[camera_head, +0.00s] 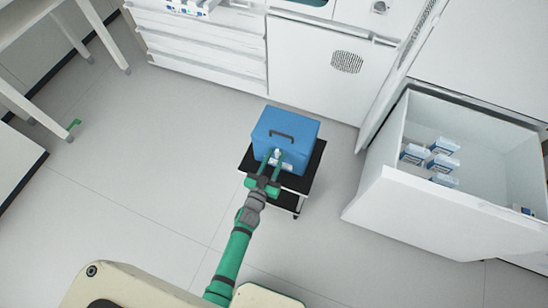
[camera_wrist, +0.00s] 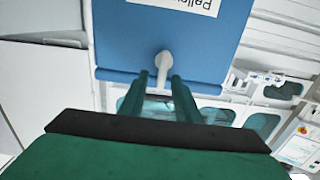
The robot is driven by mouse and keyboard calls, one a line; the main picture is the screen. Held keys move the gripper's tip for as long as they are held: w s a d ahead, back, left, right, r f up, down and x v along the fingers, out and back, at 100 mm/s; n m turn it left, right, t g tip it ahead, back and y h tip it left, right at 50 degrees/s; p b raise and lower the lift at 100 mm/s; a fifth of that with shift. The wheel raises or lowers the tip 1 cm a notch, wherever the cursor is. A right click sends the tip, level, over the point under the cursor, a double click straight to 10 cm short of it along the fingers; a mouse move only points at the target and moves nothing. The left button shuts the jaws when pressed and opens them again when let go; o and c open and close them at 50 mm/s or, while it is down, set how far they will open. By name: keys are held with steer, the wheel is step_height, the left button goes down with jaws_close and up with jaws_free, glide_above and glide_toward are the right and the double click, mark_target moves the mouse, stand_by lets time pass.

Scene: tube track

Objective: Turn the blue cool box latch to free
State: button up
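The blue cool box (camera_head: 285,130) stands with its lid closed on a small dark-topped cart, a dark handle on the lid. In the wrist view the cool box (camera_wrist: 115,45) fills the upper middle, with a white label partly cut off. Its white latch (camera_wrist: 164,62) is a small lever with a rounded head and a narrower tail. My gripper (camera_head: 272,155) is at the box's near side. In the wrist view my gripper (camera_wrist: 160,78) has its two green fingers apart, with the latch's tail between the fingertips. I cannot tell whether either finger touches it.
The cart (camera_head: 301,184) has little bare top around the box. An open white chest (camera_head: 430,212) with several blue-and-white packs (camera_head: 442,163) stands at the right. White drawers (camera_head: 205,45) stand behind. The floor (camera_head: 150,150) at the left is clear.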

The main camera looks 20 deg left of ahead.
steer(key=shift+a, duration=0.1)
jaws_close()
steer(key=m, duration=0.3)
steer(key=shift+d+m, duration=0.4)
steer(key=m, duration=0.3)
steer(key=shift+d+f+m, duration=0.3)
steer(key=shift+s+d+f+m, duration=0.1)
steer(key=shift+d+f+m, duration=0.2)
steer(key=shift+m, duration=1.45)
steer(key=shift+w+d+f+m, duration=0.15)
steer(key=shift+f+m, duration=0.3)
steer(key=shift+m, duration=1.35)
steer(key=shift+s+d+f+m, duration=0.15)
steer(key=shift+d+f+m, duration=0.15)
steer(key=shift+m, duration=1.45)
steer(key=shift+f, duration=0.1)
jaws_free()
steer(key=shift+a, duration=0.15)
